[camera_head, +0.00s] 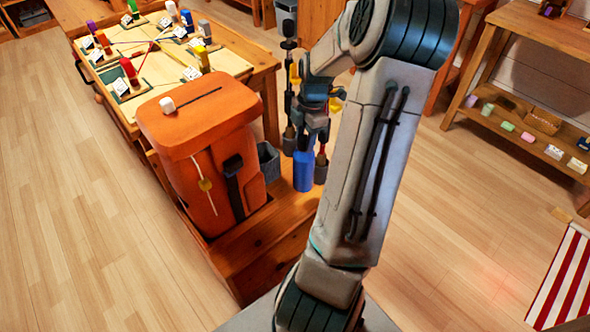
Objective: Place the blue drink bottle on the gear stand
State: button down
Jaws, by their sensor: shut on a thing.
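The blue drink bottle (303,170) is upright at the right end of a low wooden stand or bench (262,246). My gripper (306,138) reaches down from above and is shut on the bottle's upper part, which the fingers hide. Whether the bottle's base touches the wood or hangs just above it is not clear. A dark bottle with a red upper part (321,166) stands close on the right of the blue one. I cannot tell for sure which piece is the gear stand; the wooden bench carries an orange backpack (215,165).
A grey bin (268,161) stands between the backpack and the bottles. A dark upright with yellow parts (289,75) is just behind my gripper. Shelves (510,118) are at right; floor is clear at left.

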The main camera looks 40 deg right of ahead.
aim_at(304, 160)
notch_tip(304, 160, down, 9)
jog(key=shift+a+r+b, duration=0.1)
jog(key=shift+b, duration=1)
jog(key=c, duration=0.8)
grip_release()
jog(key=shift+f, duration=0.2)
jog(key=shift+r, duration=0.1)
jog(key=r+p, duration=0.1)
jog(key=r, duration=0.3)
jog(key=d+r+p, duration=0.1)
jog(key=r, duration=0.3)
jog(key=r+p, duration=0.1)
jog(key=r, duration=0.3)
jog(key=shift+s+d, duration=0.1)
jog(key=shift+d, duration=0.1)
